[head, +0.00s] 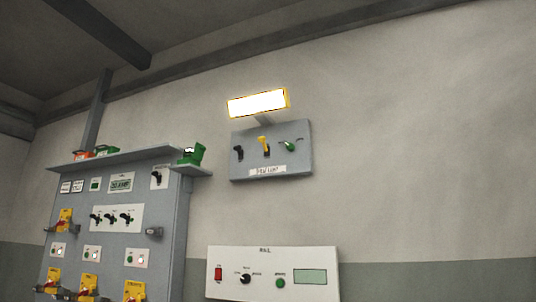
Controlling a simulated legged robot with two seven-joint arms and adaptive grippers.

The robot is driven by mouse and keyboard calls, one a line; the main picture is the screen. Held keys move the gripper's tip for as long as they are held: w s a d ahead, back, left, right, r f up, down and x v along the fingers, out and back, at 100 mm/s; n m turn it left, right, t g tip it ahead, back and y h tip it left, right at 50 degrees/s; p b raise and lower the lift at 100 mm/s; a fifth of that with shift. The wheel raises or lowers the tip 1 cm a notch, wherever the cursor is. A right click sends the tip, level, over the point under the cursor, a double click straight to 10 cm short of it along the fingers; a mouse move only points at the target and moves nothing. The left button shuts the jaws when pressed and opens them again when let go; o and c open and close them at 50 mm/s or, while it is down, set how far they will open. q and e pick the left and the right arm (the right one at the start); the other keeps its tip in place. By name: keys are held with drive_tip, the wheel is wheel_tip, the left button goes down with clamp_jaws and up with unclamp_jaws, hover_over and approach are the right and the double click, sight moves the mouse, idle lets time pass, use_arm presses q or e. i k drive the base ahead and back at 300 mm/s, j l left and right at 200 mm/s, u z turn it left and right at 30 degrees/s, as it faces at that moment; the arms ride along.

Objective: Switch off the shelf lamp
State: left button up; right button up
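A lit lamp (258,103) with a bright white face and yellow rim is on the wall, on a short stem above a grey switch box (298,162). The yellow lever looks raised. Neither of my grippers shows in the head view.
A tall grey cabinet (175,230) with several switches and yellow-plated handles stands at left. Its top shelf (130,155) bears a green item (194,153) and orange items. A white panel (320,262) with a red switch and black knob is below the box. The wall at right is bare.

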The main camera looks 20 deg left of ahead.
sight(236, 149)
drive_tip(key=i+j+u, duration=0.15)
drive_tip(key=j, duration=0.4)
drive_tip(key=i+j+u, duration=0.15)
drive_tip(key=j, duration=0.35)
drive_tip(key=i+j+u, duration=0.15)
drive_tip(key=i+j, duration=0.15)
drive_tip(key=j, duration=0.2)
drive_tip(key=i+j+u, duration=0.1)
drive_tip(key=j, duration=0.35)
drive_tip(key=i+j+u, duration=0.15)
drive_tip(key=i+j, duration=0.2)
drive_tip(key=i+j+u, duration=0.15)
drive_tip(key=i+j, duration=0.15)
drive_tip(key=j, duration=0.15)
